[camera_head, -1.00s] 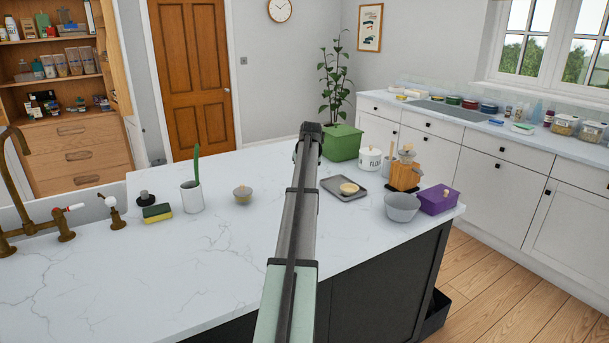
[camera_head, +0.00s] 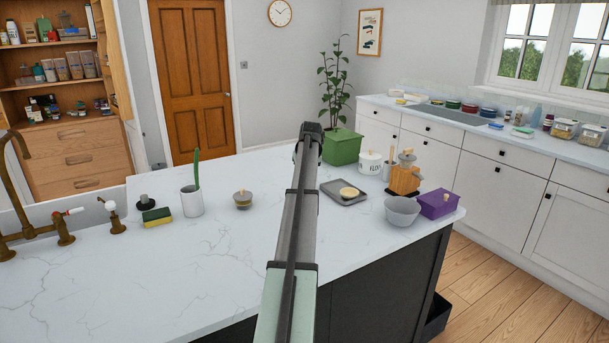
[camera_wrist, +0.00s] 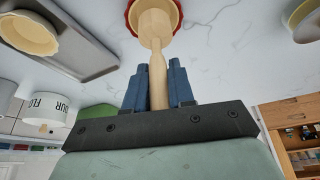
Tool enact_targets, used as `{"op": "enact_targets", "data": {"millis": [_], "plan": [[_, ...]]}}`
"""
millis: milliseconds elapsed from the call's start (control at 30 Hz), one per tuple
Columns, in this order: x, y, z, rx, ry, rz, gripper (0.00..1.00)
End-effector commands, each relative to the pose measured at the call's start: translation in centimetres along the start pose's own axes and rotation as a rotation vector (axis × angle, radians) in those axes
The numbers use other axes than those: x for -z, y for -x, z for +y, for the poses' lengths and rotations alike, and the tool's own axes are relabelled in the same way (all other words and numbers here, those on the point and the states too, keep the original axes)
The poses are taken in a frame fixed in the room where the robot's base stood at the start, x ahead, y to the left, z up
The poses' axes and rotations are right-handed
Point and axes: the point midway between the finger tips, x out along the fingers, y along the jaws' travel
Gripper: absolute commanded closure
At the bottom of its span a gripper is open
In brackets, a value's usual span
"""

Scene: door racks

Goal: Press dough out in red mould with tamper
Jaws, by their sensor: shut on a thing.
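My gripper (camera_wrist: 160,88) is shut on the wooden handle of the tamper (camera_wrist: 157,62) in the wrist view, which looks upside down. The tamper's broad, pale head is at the red mould (camera_wrist: 128,14), whose red rim shows around it at the top edge. I cannot tell how deep the head sits, and the dough cannot be told apart from the pale wood. In the head view my arm hides the gripper, the tamper and the red mould.
A grey tray (camera_head: 332,188) holds a pale yellow round dish (camera_head: 349,193). The front counter is clear.

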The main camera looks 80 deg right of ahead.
Motion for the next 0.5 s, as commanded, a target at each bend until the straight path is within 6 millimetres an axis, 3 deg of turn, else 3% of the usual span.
{"op": "enact_targets", "data": {"millis": [500], "plan": [[-0.5, -1.2, 0.0, 0.0, 0.0, 0.0, 1.0]]}}
